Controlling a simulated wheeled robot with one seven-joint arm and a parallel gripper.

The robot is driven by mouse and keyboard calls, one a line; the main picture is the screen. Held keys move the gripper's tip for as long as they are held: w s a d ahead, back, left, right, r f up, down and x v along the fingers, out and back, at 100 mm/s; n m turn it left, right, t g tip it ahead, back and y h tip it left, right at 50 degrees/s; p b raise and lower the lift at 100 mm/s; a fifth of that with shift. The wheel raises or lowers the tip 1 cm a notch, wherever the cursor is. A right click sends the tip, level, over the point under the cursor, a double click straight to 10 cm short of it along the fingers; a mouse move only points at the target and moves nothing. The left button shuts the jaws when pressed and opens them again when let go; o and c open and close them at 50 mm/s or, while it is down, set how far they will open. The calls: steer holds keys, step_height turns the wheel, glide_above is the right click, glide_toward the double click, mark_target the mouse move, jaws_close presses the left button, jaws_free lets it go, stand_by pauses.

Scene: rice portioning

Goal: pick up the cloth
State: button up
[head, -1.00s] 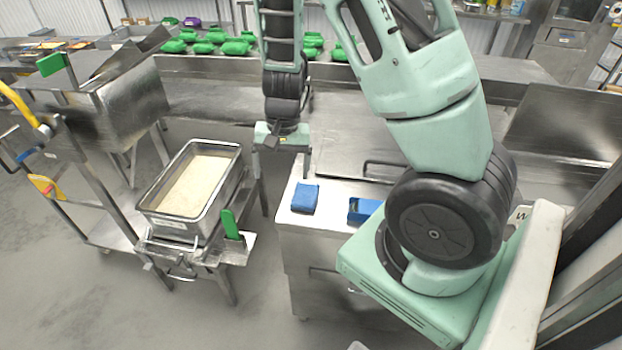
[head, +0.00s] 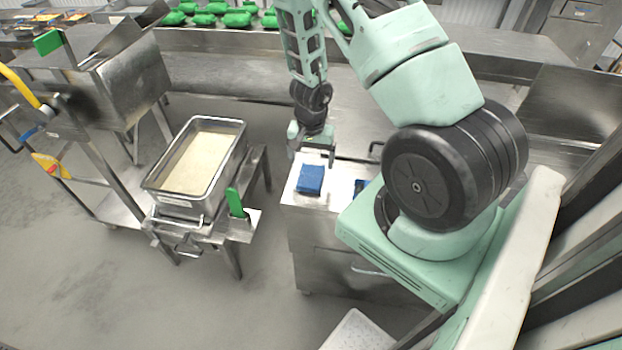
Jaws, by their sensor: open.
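A folded blue cloth (head: 310,179) lies on the left part of a small steel cabinet top in the head view. My gripper (head: 312,160) is open, with its fingers pointing down just above and behind the cloth. I cannot tell whether a fingertip touches the cloth. No cloth shows between the fingers.
The steel cabinet (head: 300,225) has a second blue item (head: 361,186) at the right, mostly hidden by my arm. A steel pan of rice (head: 240,150) stands on a stand to the left, with a green-handled tool (head: 235,202) beside it. Green bags (head: 236,19) lie on the back counter.

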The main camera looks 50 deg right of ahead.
mark_target(311, 174)
steer(key=shift+s+a+f+b, duration=0.1)
steer(key=shift+f+b, duration=0.65)
steer(key=shift+f, duration=0.65)
steer(key=shift+a+f+b, duration=0.1)
steer(key=shift+f+b, duration=0.6)
steer(key=shift+f, duration=0.65)
steer(key=c, duration=1.1)
